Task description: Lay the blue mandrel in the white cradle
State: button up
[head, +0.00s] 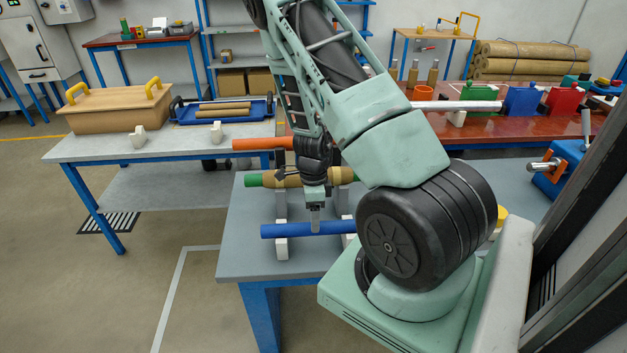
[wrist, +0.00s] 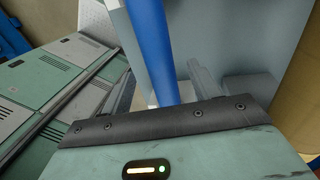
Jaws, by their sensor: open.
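The blue mandrel (head: 284,230) lies level across white blocks (head: 281,250) near the front edge of the grey table. My gripper (head: 315,222) points down at the mandrel, right of its left end. In the wrist view, the blue mandrel (wrist: 152,45) runs between the two separated fingers of my open gripper (wrist: 160,88). I cannot tell whether the fingers touch it. A pair of empty white cradle blocks, left (head: 138,137) and right (head: 216,135), stands on the light table to the left. My arm hides the blue mandrel's right part.
A green-and-tan mandrel (head: 285,181) lies just behind the blue one, and an orange mandrel (head: 258,143) lies farther back. A wooden box (head: 118,108) and a blue tray (head: 222,112) stand behind the empty blocks. The front of the light table (head: 100,150) is clear.

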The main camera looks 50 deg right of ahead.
notch_tip(320, 180, up, 14)
jog(key=w+d, duration=0.1)
jog(key=shift+w+d+f+p, duration=0.15)
jog(key=shift+d+p, duration=0.15)
jog(key=shift+d, duration=0.05)
dwell(0.4)
